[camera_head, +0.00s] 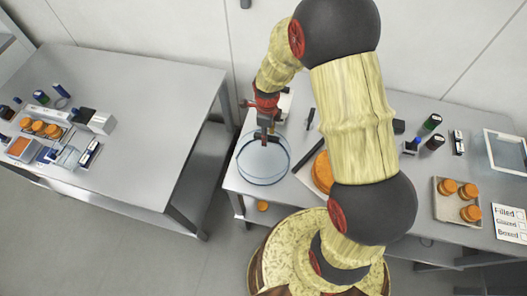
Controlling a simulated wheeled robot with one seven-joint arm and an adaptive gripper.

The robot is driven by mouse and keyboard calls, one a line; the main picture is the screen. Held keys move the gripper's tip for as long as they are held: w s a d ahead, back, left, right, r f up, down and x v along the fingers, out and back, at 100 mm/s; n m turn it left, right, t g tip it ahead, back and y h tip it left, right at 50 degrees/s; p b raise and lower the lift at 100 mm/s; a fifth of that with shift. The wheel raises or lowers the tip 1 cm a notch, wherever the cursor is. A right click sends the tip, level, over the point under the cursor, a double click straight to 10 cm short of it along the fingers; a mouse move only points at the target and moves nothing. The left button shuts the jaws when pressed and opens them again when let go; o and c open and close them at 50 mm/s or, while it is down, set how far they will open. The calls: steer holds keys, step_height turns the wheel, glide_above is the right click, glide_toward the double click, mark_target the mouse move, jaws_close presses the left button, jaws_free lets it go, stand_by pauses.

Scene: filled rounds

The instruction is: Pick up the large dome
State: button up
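A large clear dome (252,168), round and see-through, is at the left front corner of the right-hand table. My gripper (265,138) points down at the top of the dome, over its upper middle. The fingertips overlap the dome in this view. They are small and dark, so I cannot tell whether they are shut on its top or only close to it. I also cannot tell whether the dome rests on the table or is held above it.
An orange round (321,174) lies right of the dome, partly behind my arm. A tray (441,211) of orange rounds, dark bottles (432,122) and a label card (509,222) are farther right. A left table (140,95) stands across a gap, with more items.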

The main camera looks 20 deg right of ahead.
steer(key=shift+f, duration=0.2)
stand_by(0.4)
steer(key=shift+c, duration=0.3)
jaws_close()
stand_by(0.4)
